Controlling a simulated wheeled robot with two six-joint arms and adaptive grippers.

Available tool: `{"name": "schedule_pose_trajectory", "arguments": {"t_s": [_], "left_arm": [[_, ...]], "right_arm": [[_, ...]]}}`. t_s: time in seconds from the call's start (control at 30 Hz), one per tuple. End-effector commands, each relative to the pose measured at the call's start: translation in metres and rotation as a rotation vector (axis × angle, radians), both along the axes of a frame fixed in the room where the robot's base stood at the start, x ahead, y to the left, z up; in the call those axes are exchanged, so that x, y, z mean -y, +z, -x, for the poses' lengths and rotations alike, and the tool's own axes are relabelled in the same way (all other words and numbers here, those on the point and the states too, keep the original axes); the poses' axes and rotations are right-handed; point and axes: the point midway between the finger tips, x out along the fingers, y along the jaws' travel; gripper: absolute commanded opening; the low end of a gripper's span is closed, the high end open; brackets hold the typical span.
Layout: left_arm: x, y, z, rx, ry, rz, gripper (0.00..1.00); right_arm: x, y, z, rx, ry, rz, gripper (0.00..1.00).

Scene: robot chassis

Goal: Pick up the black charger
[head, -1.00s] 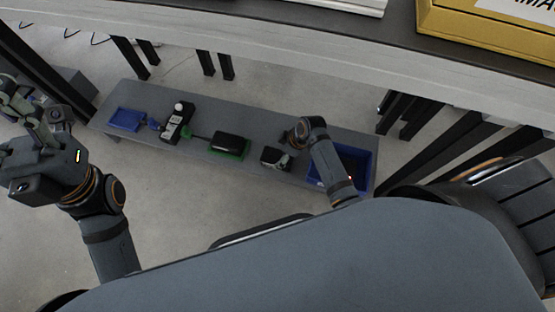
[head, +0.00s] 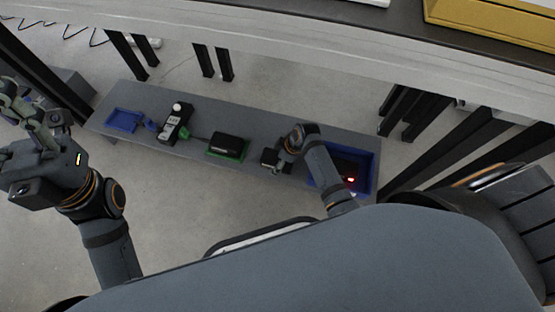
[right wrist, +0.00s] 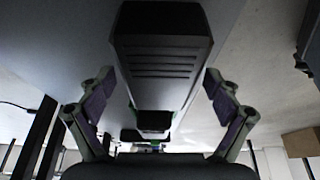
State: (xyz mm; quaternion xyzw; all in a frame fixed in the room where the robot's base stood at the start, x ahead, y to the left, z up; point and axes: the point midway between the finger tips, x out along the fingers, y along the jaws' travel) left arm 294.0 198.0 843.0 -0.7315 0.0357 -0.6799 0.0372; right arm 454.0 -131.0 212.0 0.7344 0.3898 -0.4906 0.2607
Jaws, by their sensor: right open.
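A black charger with a ribbed face (right wrist: 163,50) fills the upper middle of the right wrist view. In the head view it looks to be the small dark block (head: 269,157) on the grey bench. My right gripper (head: 281,158) is beside it, at its right end. In the right wrist view the two fingers of my right gripper (right wrist: 161,105) are wide apart, one on each side of the charger. No contact shows. My left gripper (head: 38,112) is raised at the far left of the head view, away from the bench; its jaw opening is unclear.
The low grey bench (head: 203,122) also holds a blue tray (head: 124,121), a black and white device (head: 174,123), a black box on a green base (head: 229,146) and a blue bin (head: 366,178) at the right.

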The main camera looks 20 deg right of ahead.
Motion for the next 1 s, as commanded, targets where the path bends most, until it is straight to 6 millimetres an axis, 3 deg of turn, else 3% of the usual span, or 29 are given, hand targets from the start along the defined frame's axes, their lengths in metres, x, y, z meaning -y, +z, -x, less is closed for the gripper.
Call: {"name": "schedule_pose_trajectory", "arguments": {"t_s": [0.23, 0.8, 1.0], "left_arm": [[0.0001, -0.0001, -0.0002, -0.001, 0.0, -0.001, 0.55], [0.0002, -0.0002, -0.0003, -0.001, 0.0, -0.001, 0.55], [0.0006, -0.002, -0.0013, -0.007, -0.002, -0.004, 0.55]], "right_arm": [[0.0001, -0.0004, -0.0001, 0.0, 0.0, 0.0, 0.89], [-0.0001, 0.0002, -0.0004, 0.001, 0.0, 0.0, 0.14], [-0.0002, 0.0002, -0.0004, 0.001, 0.0, -0.001, 0.13]]}}
